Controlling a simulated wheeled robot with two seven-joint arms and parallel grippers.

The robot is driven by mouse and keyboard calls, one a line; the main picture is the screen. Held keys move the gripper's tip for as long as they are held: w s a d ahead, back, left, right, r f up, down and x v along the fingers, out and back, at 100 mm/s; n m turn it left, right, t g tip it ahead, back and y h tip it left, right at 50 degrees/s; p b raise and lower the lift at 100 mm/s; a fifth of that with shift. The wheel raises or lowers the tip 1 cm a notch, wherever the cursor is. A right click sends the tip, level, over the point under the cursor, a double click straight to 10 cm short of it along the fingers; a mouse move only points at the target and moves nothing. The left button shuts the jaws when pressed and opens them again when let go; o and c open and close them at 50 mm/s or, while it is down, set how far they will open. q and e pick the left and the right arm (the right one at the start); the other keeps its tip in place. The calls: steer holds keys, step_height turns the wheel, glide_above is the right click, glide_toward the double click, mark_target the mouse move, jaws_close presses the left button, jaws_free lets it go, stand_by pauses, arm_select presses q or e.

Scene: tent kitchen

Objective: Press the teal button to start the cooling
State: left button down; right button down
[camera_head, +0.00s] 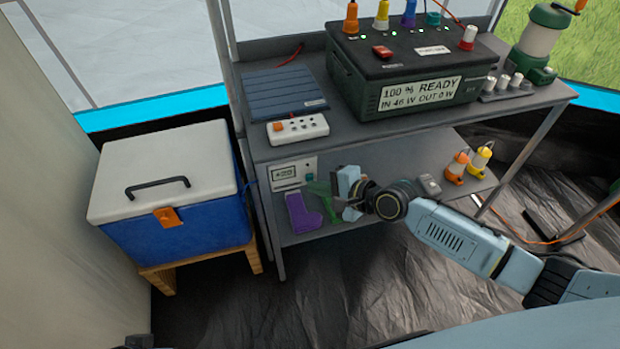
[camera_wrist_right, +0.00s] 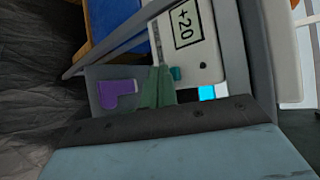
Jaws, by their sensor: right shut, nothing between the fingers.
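A purple object (camera_head: 302,213) lies on the lower shelf below the box. The upper shelf holds a power station (camera_head: 350,85), a power strip (camera_head: 297,128) and a blue panel (camera_head: 283,92). A blue-and-white cooler (camera_head: 180,225) stands left.

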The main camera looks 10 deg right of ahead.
steer(key=shift+w, duration=0.1)
stand_by(0.4)
steer(key=shift+w, duration=0.35)
steer(key=shift+s, duration=0.45)
